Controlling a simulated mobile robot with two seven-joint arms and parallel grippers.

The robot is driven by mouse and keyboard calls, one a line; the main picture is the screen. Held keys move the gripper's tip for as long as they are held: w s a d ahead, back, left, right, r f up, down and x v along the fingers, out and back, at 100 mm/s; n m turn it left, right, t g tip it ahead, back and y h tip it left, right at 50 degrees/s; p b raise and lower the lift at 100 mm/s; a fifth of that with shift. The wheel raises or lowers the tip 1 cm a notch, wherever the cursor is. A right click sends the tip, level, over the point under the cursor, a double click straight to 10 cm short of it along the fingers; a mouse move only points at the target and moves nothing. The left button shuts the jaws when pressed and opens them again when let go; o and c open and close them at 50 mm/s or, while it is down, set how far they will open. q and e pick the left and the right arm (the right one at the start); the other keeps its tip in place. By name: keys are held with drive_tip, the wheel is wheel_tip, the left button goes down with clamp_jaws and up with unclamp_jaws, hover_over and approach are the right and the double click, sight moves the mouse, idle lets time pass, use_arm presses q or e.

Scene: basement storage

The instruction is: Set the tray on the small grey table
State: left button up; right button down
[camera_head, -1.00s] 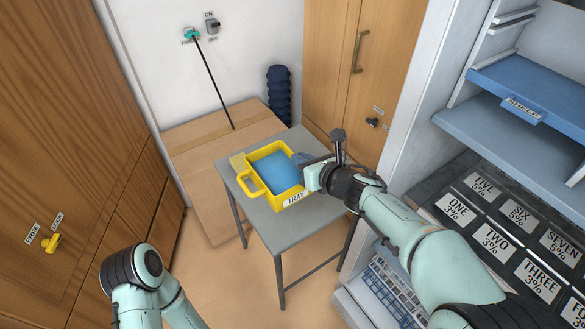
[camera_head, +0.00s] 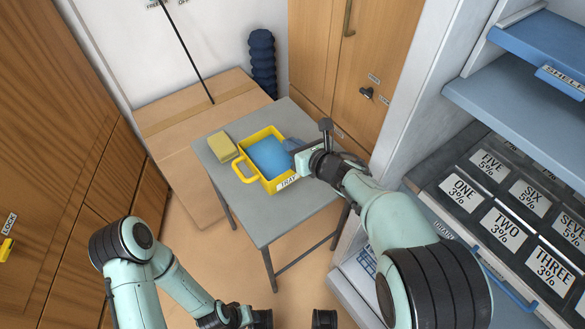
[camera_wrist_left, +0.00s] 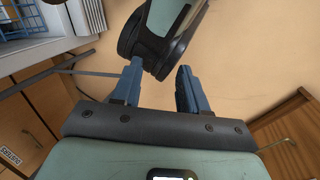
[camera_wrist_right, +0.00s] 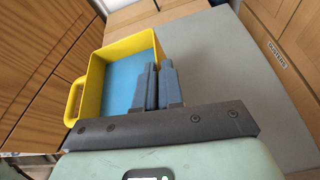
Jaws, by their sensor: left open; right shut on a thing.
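The yellow tray (camera_head: 247,172), with a blue inside, a side handle and a TRAY label, is over the small grey table (camera_head: 310,203). It looks level; I cannot tell whether its base touches the tabletop. My right gripper (camera_head: 294,149) is shut on the tray's right side. In the right wrist view its closed fingers (camera_wrist_right: 157,66) overlap the yellow tray (camera_wrist_right: 93,88), and the grip point is partly hidden. My left gripper (camera_wrist_left: 160,67) is open and empty in the left wrist view, low and away from the table.
A yellow block (camera_head: 222,147) sits on the table's left part, beside the tray. A cardboard box (camera_head: 165,125) stands behind. The shelving unit (camera_head: 520,120) with labelled black boxes rises close at right. Wooden cabinets (camera_head: 50,120) stand left. The table's front part is bare.

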wheel_tip(320, 180, down, 9)
drive_tip(key=b, duration=0.2)
drive_tip(key=shift+r+b, duration=0.2)
drive_tip(key=shift+b, duration=0.1)
drive_tip(key=c, duration=1.3)
unclamp_jaws()
use_arm(q)
drive_tip(key=w+a+f+t, duration=0.1)
drive_tip(key=w+a+f, duration=0.1)
drive_tip(key=w+f, duration=0.1)
drive_tip(key=shift+w+a+f+t+y, duration=0.15)
drive_tip(key=shift+w+f+t+y, duration=0.2)
drive_tip(key=shift+w, duration=0.5)
use_arm(e)
drive_tip(key=shift+o, duration=0.2)
use_arm(q)
drive_tip(key=shift+r, duration=0.1)
drive_tip(key=s+d+r+g+p, duration=0.1)
drive_tip(key=s+d+r+p, duration=0.1)
drive_tip(key=s+r+p, duration=0.1)
drive_tip(key=shift+s+d+r+g+h, duration=0.25)
drive_tip(key=shift+s+r+g+h, duration=0.15)
drive_tip(key=shift+s, duration=0.7)
use_arm(e)
drive_tip(key=v, duration=1.2)
use_arm(q)
drive_tip(key=shift+r, duration=0.1)
use_arm(e)
drive_tip(key=shift+r, duration=0.1)
